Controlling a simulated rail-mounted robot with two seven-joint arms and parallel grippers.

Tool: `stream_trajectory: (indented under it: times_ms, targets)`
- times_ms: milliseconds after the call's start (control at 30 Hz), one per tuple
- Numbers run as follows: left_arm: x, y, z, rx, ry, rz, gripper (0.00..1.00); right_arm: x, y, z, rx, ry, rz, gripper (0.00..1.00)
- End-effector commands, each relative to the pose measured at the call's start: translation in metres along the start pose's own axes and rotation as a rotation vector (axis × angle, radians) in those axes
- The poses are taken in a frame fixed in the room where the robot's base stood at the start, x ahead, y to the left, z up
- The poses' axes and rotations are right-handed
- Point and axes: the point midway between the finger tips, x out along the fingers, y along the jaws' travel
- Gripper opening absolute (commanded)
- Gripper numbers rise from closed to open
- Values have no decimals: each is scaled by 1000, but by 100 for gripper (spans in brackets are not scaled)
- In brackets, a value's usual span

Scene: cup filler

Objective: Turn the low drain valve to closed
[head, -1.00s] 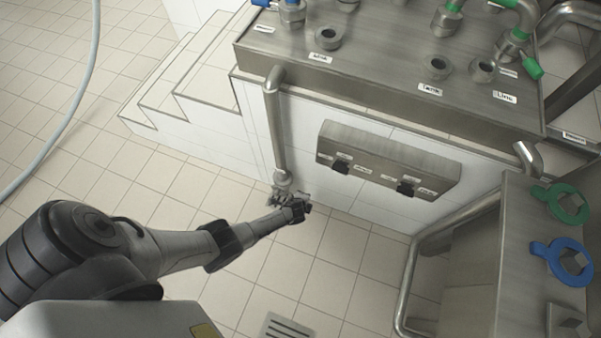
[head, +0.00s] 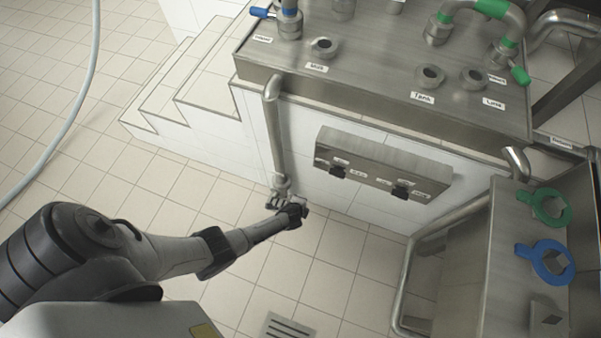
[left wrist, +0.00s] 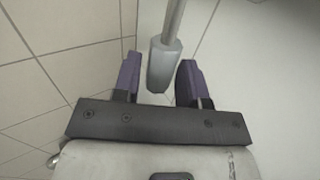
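The low drain valve (head: 281,187) sits at the foot of a vertical steel pipe (head: 276,135) on the tiled wall, close to the floor. My left gripper (head: 282,205) is right at it and partly hides it. In the left wrist view, a grey bar with a thick end (left wrist: 164,65), seemingly the valve's handle, lies between the two dark purple fingers of my left gripper (left wrist: 158,80). The fingers are open, with a gap on each side of the bar. The valve's body is hard to make out. My right gripper is in no view.
A switch box (head: 385,165) is on the wall to the right of the pipe. A steel cabinet (head: 480,265) with a curved rail (head: 408,275) stands at right. White steps (head: 165,100) are behind left. Tiled floor around the gripper is clear, with a drain grate (head: 287,328).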

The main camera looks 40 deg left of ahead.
Motion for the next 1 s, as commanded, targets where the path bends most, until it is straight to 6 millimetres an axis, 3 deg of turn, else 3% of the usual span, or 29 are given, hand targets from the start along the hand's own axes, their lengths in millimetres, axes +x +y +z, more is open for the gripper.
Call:
stream_trajectory:
  times_ms: [33,100,500,700,1000]
  targets:
    - [-17,-4,0,0,1,1,39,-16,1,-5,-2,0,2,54]
    - [-30,-3,0,0,1,2,39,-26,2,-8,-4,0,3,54]
    - [-88,-2,0,0,-1,2,39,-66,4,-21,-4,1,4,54]
    - [-101,0,0,1,-1,2,39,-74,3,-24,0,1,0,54]
    - [-103,0,0,0,-1,1,39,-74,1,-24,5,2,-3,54]
